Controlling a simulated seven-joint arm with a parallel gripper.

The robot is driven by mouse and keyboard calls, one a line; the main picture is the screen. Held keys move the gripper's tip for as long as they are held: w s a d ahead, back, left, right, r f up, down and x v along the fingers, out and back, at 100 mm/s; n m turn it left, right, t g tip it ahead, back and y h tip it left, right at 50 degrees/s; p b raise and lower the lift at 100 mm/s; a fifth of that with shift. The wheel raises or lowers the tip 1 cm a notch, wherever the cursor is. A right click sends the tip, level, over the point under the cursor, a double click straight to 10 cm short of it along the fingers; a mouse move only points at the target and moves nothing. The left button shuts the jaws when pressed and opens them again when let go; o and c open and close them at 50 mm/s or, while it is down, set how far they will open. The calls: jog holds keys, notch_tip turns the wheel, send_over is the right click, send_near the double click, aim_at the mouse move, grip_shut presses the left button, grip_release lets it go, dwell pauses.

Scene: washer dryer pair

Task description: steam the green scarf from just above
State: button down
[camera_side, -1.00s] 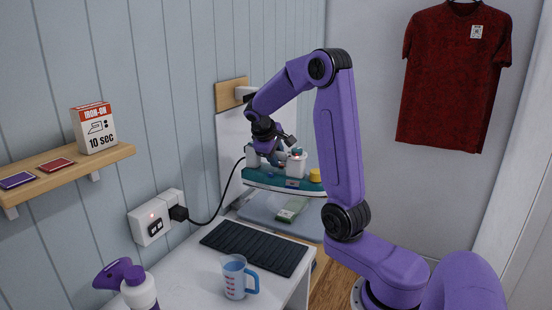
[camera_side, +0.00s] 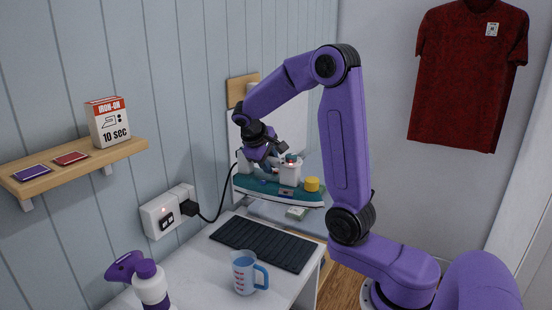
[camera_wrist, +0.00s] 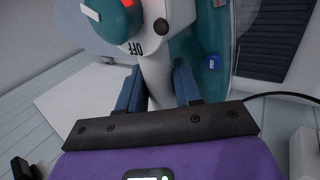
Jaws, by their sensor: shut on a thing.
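A teal and white steam iron (camera_side: 270,188) with a yellow knob hangs low over a pale board beyond the white table. My gripper (camera_side: 266,158) is shut on its white handle. In the wrist view, my gripper's blue fingers (camera_wrist: 158,88) stand on either side of the handle, and the iron's teal body (camera_wrist: 208,45) shows with an "OFF" marking and a red light. A small pale and green item (camera_side: 297,213) lies on the board just below the iron, partly hidden. I cannot tell whether it is the green scarf; no scarf is clearly visible.
A black ribbed mat (camera_side: 262,243) and a blue measuring jug (camera_side: 245,272) are on the white table. A purple and white bottle (camera_side: 150,285) stands front left. A black cord runs from the wall socket (camera_side: 168,211) to the iron. A red shirt (camera_side: 470,75) hangs at right.

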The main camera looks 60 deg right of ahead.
jog(key=w+a, duration=0.1)
jog(key=a, duration=0.6)
jog(key=shift+a, duration=0.3)
jog(key=shift+w+r, duration=0.1)
jog(key=a+f+v, duration=0.1)
jog(key=v, duration=0.6)
jog(key=s+a+f+v, duration=0.1)
jog(key=a+v, duration=0.1)
jog(key=v, duration=0.6)
jog(key=shift+s+a+r, duration=0.15)
jog(key=shift+r, duration=0.1)
